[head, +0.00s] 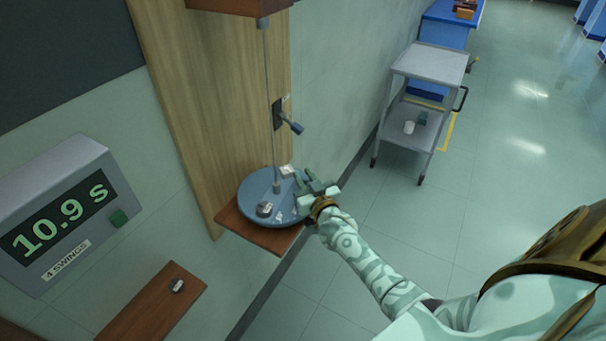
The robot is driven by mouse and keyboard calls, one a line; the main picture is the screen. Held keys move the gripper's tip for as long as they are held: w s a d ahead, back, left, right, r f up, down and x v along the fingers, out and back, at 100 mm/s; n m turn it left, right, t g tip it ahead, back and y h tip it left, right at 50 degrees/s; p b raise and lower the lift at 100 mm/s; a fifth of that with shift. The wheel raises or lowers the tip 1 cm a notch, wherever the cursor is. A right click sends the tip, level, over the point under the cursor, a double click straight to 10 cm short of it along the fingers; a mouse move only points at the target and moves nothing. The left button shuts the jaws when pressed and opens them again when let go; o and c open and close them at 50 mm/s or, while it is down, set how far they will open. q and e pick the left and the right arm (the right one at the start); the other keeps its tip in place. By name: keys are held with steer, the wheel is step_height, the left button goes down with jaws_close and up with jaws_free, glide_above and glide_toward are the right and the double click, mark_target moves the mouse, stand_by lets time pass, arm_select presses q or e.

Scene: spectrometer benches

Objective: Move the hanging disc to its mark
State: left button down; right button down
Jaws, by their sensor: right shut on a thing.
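A round blue-grey disc (256,187) hangs level on a thin wire (267,90) in front of a wooden back panel. Small weights (264,209) and pale marks show on its top. My right gripper (303,186) is at the right edge of the disc, shut on it; the fingers cover the part they hold. A small white tag (287,171) stands by the rim near the gripper, and I cannot tell whether it is the mark. My left gripper is not in view.
A wooden shelf (258,234) lies below the disc. A clamp lever (291,125) sticks out from the panel.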

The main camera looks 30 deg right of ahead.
steer(key=shift+s+a+r+m+h+p, duration=0.1)
steer(key=shift+s+r+m+h+p, duration=0.2)
steer(key=shift+m+h+p, duration=0.3)
steer(key=shift+s+a+g+h, duration=0.1)
steer(key=shift+g+h, duration=0.2)
steer(key=shift+h, duration=0.1)
steer(key=shift+s+f+m, duration=0.1)
steer(key=shift+f+m, duration=0.05)
steer(key=shift+m, duration=0.15)
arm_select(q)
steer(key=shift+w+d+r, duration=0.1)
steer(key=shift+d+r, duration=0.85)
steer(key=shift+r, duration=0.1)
arm_select(e)
steer(key=shift+f+h, duration=0.1)
steer(key=shift+h, duration=0.2)
steer(key=c, duration=1.3)
jaws_free()
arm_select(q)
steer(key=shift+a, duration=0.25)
arm_select(e)
steer(key=shift+s, duration=0.1)
